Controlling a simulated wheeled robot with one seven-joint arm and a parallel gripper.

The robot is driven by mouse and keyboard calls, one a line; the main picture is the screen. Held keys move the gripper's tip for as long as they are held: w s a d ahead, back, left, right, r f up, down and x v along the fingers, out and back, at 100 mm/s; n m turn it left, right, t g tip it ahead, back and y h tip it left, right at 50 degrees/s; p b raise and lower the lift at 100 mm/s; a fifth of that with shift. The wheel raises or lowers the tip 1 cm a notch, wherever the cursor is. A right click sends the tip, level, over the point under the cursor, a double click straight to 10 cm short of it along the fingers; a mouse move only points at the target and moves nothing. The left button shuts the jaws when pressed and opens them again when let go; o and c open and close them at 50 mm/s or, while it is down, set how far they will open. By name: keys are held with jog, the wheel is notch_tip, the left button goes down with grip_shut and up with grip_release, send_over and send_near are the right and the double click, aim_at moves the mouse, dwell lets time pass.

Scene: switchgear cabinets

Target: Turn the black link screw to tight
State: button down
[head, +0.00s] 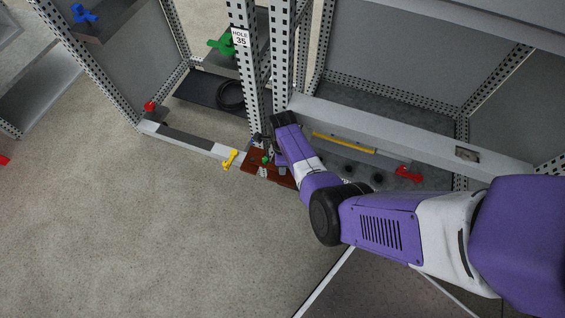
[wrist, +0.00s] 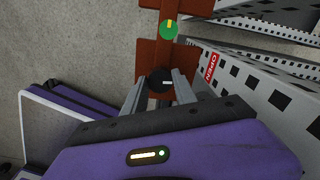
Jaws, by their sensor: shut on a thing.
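The black link screw (wrist: 160,80) is a round black knob with a white mark that points to the right in the wrist view. It sits on a red-brown link plate (wrist: 147,55). My gripper (wrist: 160,88) is shut on the black screw, one finger on each side of it. In the head view my gripper (head: 275,145) is low at the post between the cabinets, and the black screw cannot be made out clearly there.
A green screw (wrist: 169,30) with a yellow mark sits beyond the black one. A red "OPEN" label (wrist: 210,67) is on the perforated post to the right. Yellow (head: 230,159) and red (head: 408,173) handles are nearby. Open floor lies at the left.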

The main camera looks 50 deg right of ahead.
jog(key=m, duration=0.4)
jog(key=shift+d+p, duration=0.1)
jog(key=shift+p, duration=0.2)
jog(key=shift+m, duration=1.8)
jog(key=c, duration=1)
grip_release()
